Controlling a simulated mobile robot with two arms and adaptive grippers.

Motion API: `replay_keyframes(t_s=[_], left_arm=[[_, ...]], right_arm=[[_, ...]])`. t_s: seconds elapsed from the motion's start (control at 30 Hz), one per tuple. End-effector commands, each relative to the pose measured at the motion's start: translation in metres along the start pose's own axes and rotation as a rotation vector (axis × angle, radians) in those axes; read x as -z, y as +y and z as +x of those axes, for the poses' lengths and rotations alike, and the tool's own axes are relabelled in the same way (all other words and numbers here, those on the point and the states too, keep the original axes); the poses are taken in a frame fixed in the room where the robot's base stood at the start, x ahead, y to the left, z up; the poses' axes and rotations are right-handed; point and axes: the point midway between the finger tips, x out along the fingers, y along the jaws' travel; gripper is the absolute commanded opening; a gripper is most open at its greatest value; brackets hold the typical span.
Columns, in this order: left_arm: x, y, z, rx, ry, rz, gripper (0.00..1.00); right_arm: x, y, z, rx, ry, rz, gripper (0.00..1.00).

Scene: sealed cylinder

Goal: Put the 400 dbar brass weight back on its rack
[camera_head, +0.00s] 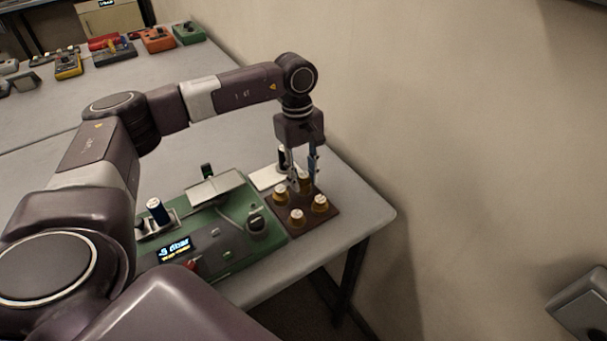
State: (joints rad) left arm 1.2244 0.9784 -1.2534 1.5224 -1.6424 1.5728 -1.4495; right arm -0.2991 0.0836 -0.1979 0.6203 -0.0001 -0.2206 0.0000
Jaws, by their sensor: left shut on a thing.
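The brown rack (327,219) lies near the table's right corner, beside the green instrument. Three brass weights with pale tops stand on it: one at the left (280,198), one at the front (297,217) and one at the right (320,204). My left gripper (303,180) points down over the rack's back part, shut on another brass weight (305,187). The fingers partly hide this weight; I cannot tell whether its base touches the rack. The labels are too small to read, so I cannot confirm which is 400 dbar. My right gripper is not in view.
The green instrument (230,243) with a lit display (174,249) and a dark blue cylinder (158,211) adjoins the rack. A white plate (264,180) and a black cylinder (282,155) sit behind it. The wall is close on the right. Several devices stand far left.

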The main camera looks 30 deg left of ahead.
Motion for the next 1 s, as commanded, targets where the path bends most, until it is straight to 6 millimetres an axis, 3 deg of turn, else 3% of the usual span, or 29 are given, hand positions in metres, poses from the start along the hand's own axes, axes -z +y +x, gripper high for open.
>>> replay_keyframes(t_s=[0.2,0.23,0.37,0.77,1.0], left_arm=[[0.0,0.001,0.003,-0.001,0.0,0.001,0.0],[0.0,0.0,0.003,0.0,0.0,0.0,0.3],[0.0,0.0,0.003,0.001,0.0,0.0,0.45],[0.0,0.001,-0.004,-0.002,0.001,0.0,0.46],[0.0,0.002,-0.047,-0.007,0.002,0.001,0.46]], right_arm=[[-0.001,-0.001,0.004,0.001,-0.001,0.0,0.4],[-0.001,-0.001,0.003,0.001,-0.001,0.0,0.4],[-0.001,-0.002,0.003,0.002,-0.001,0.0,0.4],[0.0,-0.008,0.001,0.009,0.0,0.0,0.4],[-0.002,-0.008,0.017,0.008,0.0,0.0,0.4]])
